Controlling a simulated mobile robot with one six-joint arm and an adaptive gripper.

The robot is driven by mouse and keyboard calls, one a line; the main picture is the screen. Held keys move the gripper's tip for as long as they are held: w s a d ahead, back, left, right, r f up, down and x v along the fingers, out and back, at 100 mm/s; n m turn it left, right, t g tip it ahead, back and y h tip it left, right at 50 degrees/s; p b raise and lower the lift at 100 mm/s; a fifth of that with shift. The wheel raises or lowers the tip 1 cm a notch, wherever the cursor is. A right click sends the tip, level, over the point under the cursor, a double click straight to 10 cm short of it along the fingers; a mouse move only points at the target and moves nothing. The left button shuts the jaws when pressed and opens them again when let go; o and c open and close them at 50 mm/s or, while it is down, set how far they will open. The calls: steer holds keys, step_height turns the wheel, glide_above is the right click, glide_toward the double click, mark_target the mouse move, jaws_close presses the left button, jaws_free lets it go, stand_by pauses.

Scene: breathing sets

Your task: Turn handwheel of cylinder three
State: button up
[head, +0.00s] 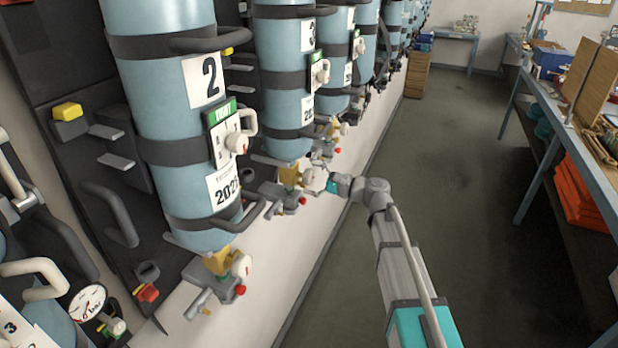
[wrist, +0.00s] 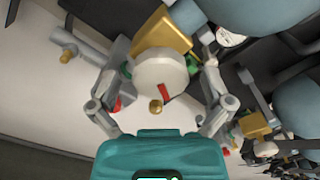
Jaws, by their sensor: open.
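Cylinder three (head: 284,75) is the light blue cylinder behind the one labelled 2, with a partly hidden 3 on its label. Its brass valve (head: 290,174) carries a white handwheel (head: 309,180) at the bottom. My gripper (head: 322,182) is at this handwheel. In the wrist view, the round white handwheel (wrist: 158,72), with a red mark and a small brass knob, is face-on between the two fingers of my gripper (wrist: 165,70). The fingers are open, one on each side of it. I cannot tell whether either touches the wheel.
Cylinder two (head: 160,100) stands in front, with its own valve and white handwheel (head: 241,265). More cylinders line the wall behind. A grey valve block (head: 283,196) sits under the brass valve. The aisle floor (head: 450,170) is clear; a workbench (head: 570,95) stands right.

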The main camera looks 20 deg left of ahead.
steer(key=d, duration=1.1)
steer(key=shift+s+d, duration=0.15)
steer(key=shift+s, duration=0.3)
stand_by(3.0)
stand_by(1.2)
steer(key=m, duration=0.4)
steer(key=d+m, duration=0.1)
steer(key=m, duration=0.3)
steer(key=d+m, duration=0.1)
steer(key=m, duration=0.2)
steer(key=shift+w+d+r+m, duration=0.1)
steer(key=shift+r+m, duration=0.1)
steer(key=shift+m, duration=0.2)
steer(key=shift+a, duration=0.2)
steer(key=shift+w+a, duration=0.15)
steer(key=shift+a, duration=2.1)
steer(key=shift+w+a, duration=0.2)
steer(key=shift+a, duration=2.05)
steer(key=shift+w+a, duration=0.15)
steer(key=shift+a, duration=2.1)
